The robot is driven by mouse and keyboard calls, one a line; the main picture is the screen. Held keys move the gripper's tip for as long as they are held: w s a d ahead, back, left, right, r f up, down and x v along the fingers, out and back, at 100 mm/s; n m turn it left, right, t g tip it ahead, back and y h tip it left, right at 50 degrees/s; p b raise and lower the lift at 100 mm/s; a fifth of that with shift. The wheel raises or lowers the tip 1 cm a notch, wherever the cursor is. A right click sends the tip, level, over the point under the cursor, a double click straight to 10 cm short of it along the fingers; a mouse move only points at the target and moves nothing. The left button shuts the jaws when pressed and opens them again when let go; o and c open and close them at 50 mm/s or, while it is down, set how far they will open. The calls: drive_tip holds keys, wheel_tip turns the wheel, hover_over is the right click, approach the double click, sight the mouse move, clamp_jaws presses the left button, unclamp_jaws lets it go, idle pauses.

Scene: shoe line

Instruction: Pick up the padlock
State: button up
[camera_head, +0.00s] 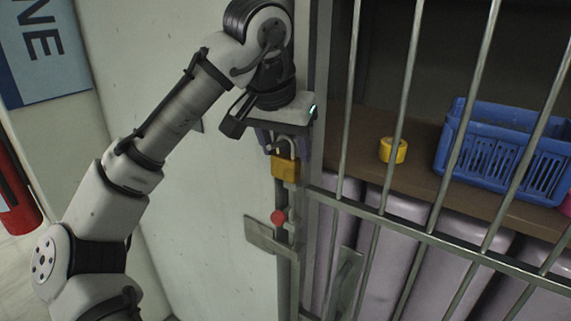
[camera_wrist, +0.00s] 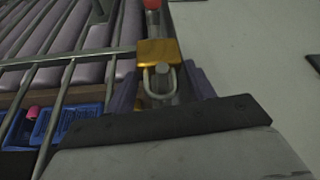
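The padlock (camera_head: 286,168) has a yellow-gold body and a silver shackle. It sits at the edge of the barred door, shackle upward, in the head view. In the wrist view the padlock (camera_wrist: 158,51) is at upper centre, with its shackle toward me around a grey round post or pin. My gripper (camera_head: 283,142) is just above the padlock body, pointing down. Its purple fingers stand apart on either side of the shackle. In the wrist view my gripper (camera_wrist: 161,88) shows a gap between each finger and the shackle.
Metal bars (camera_head: 402,90) stand right of the padlock. Behind them a shelf holds a yellow tape roll (camera_head: 393,151) and a blue basket (camera_head: 506,150). A red knob (camera_head: 278,217) is below the padlock. A pale wall (camera_head: 215,190) is to the left.

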drive_tip(key=c, duration=0.6)
drive_tip(key=shift+r, duration=0.15)
drive_tip(key=shift+r+b, duration=0.25)
drive_tip(key=shift+b, duration=0.1)
drive_tip(key=shift+s+a+r, duration=0.15)
drive_tip(key=shift+s+a, duration=0.1)
drive_tip(key=s+a+b, duration=0.2)
drive_tip(key=s+a, duration=0.1)
drive_tip(key=s, duration=0.3)
drive_tip(key=s+a+f+b, duration=0.1)
drive_tip(key=s+a+b, duration=0.1)
drive_tip(key=s, duration=0.4)
drive_tip(key=s+a+f+b, duration=0.1)
drive_tip(key=s+a+b, duration=0.1)
drive_tip(key=s+a, duration=0.2)
drive_tip(key=shift+s+a+b, duration=0.25)
drive_tip(key=shift+s+b, duration=0.1)
drive_tip(key=shift+s, duration=0.95)
